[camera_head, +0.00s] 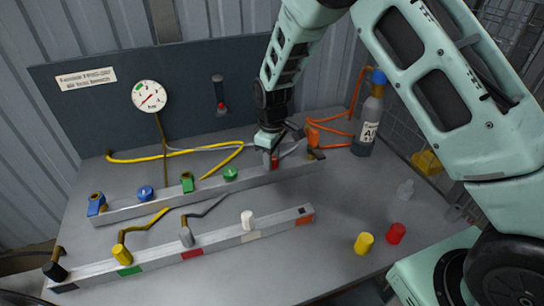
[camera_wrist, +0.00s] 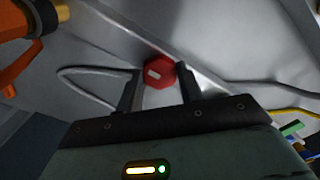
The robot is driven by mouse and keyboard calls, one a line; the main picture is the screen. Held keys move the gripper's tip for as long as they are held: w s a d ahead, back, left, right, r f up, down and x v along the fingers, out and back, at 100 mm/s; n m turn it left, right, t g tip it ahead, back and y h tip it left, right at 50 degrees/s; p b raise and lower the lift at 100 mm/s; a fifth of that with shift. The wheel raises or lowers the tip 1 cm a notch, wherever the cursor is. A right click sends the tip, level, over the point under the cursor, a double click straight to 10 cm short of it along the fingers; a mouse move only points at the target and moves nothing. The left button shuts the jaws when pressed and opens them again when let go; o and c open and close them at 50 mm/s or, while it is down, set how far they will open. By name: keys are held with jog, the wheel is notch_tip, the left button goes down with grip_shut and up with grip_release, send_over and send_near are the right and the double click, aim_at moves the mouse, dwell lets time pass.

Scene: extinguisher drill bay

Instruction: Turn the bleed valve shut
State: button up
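A red faceted knob (camera_wrist: 158,74) with a white mark sits on the grey rail in the wrist view. No label shows whether it is the bleed valve. In the head view a bit of red (camera_head: 275,162) shows on the back rail beneath my gripper (camera_head: 274,148), which hides most of it. In the wrist view my gripper (camera_wrist: 159,88) has one finger on each side of the knob, with the knob near the fingertips. A narrow gap seems to show on both sides, so the fingers look open around it.
A dial gauge (camera_head: 150,96) hangs on the dark back panel. The back rail (camera_head: 150,206) carries blue and green fittings; an orange fitting (camera_head: 314,137) stands just right of my gripper. A grey bottle (camera_head: 368,125) stands farther right. Yellow (camera_head: 363,243) and red (camera_head: 396,233) caps lie at the front right.

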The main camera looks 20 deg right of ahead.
jog(key=shift+m, duration=0.3)
jog(key=m, duration=0.3)
jog(key=shift+m, duration=0.4)
jog(key=m+p, duration=0.1)
jog(key=m, duration=0.3)
jog(key=m+p, duration=0.1)
jog(key=m, duration=0.4)
jog(key=m+p, duration=0.1)
jog(key=m, duration=0.3)
jog(key=shift+m, duration=0.4)
jog(key=o, duration=1)
